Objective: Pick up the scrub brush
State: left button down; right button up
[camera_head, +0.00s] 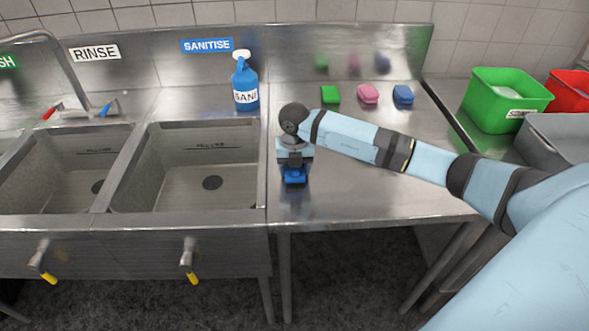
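My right arm reaches in from the right, and its gripper (294,166) points down over the left part of the steel counter, just right of the sink. A small blue object (295,176), which looks like the scrub brush, is directly at the fingertips. The gripper hides its upper part. I cannot tell whether the fingers are closed on it or only around it, or whether it rests on the counter. My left gripper is not in view.
A blue sanitiser bottle (244,85) stands behind the sinks. Green (330,94), pink (368,94) and blue (403,95) blocks sit along the counter's back. Two sink basins (185,175) lie left. A green bin (503,100) stands right. The counter's middle (350,195) is clear.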

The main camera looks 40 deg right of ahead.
jog(key=shift+c, duration=0.8)
jog(key=shift+r, duration=0.55)
notch_tip(320, 180, up, 19)
jog(key=b, duration=0.1)
jog(key=shift+o, duration=0.6)
